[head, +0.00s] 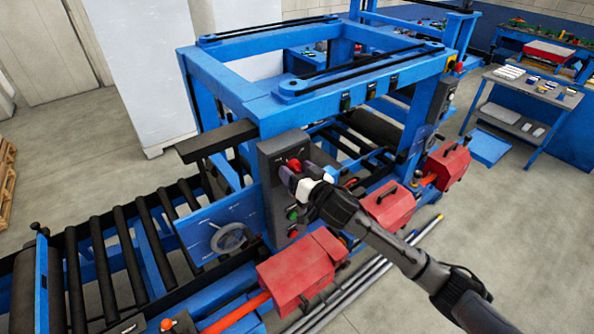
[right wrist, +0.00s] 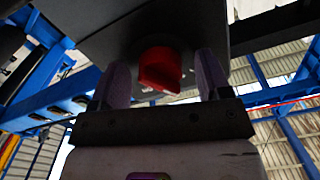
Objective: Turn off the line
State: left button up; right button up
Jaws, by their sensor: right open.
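A dark control panel (head: 270,200) stands on the near side of the blue machine in the head view. A red rotary knob (head: 294,165) sits near its top; it also shows in the right wrist view (right wrist: 160,70). Below it are a red button (head: 292,214) and a green button. My right gripper (head: 290,178) is at the panel, just below the knob in the head view. In the right wrist view its two fingers (right wrist: 163,82) are apart, with the knob showing between them. I cannot tell whether they touch it. My left gripper is not in view.
Long metal bars lie on the floor.

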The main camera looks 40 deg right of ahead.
jog(key=c, duration=0.9)
jog(key=shift+r+n+p, duration=0.15)
jog(key=shift+n+p, duration=0.35)
jog(key=shift+n, duration=1.1)
jog(key=o, duration=0.7)
jog(key=shift+c, duration=0.2)
jog(key=shift+o, duration=1.2)
